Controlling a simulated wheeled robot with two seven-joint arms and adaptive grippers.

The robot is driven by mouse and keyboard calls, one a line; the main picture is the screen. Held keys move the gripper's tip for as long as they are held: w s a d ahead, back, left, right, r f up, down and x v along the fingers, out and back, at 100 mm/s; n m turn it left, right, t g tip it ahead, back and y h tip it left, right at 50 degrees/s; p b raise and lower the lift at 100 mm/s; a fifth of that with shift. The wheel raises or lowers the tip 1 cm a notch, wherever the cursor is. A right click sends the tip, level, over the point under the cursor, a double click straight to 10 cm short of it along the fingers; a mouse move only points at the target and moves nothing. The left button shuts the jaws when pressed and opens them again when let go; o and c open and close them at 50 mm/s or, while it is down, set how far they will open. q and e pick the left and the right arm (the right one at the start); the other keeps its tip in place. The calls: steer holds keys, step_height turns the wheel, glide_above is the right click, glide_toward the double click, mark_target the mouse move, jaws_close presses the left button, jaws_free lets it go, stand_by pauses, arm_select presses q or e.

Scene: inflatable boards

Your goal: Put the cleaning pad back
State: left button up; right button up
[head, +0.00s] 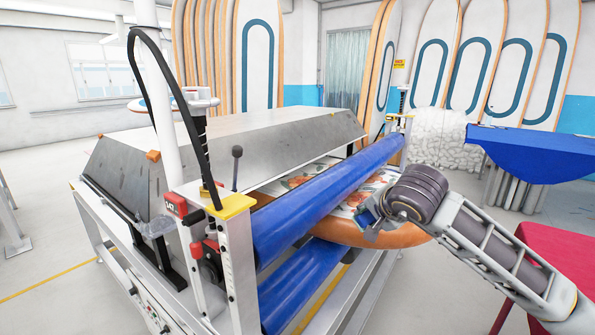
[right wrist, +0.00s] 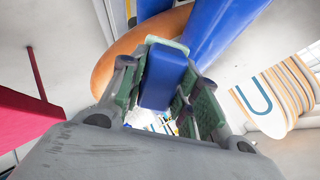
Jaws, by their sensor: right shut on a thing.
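In the head view the gripper hides most of the pad, and only a small blue part shows at the fingers. I cannot tell whether the pad touches the board or the roller. My left gripper is not in view.
A large roller machine has an upper blue roller (head: 325,205) and a lower one (head: 300,285). An orange-rimmed printed board (head: 395,238) sticks out between them. A blue-covered table (head: 535,150) and a red surface (head: 560,255) stand at right.

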steer(key=d+f, duration=0.3)
steer(key=f, duration=0.3)
steer(key=shift+s+d+m+h, duration=0.3)
steer(key=shift+m, duration=0.1)
steer(key=shift+f, duration=0.1)
